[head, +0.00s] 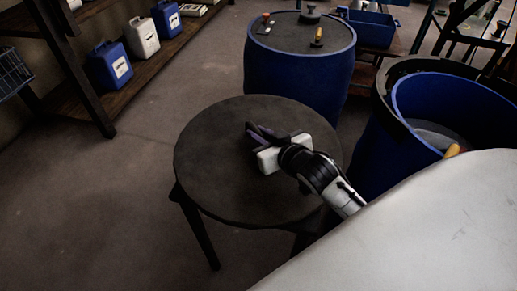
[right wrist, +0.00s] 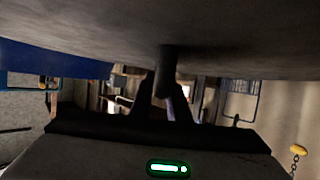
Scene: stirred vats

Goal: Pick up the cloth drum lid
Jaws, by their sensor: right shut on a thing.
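A wide round dark-grey disc, which I take to be the drum lid (head: 215,165), lies level over a dark-legged stand in the middle of the head view. My right gripper (head: 257,133) is above its middle, the fingers hiding what they hold. In the right wrist view the lid's broad grey face (right wrist: 80,30) fills the top. A dark upright knob (right wrist: 167,62) meets it, and my right gripper (right wrist: 165,98) is shut on that knob. I cannot tell whether the lid touches the stand. My left gripper is not in view.
A blue drum (head: 295,88) with small things on its grey top stands behind. An open blue drum (head: 405,150) stands at the right. A wooden shelf (head: 150,70) with blue and white jugs is at the left. The floor (head: 120,200) at left is clear.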

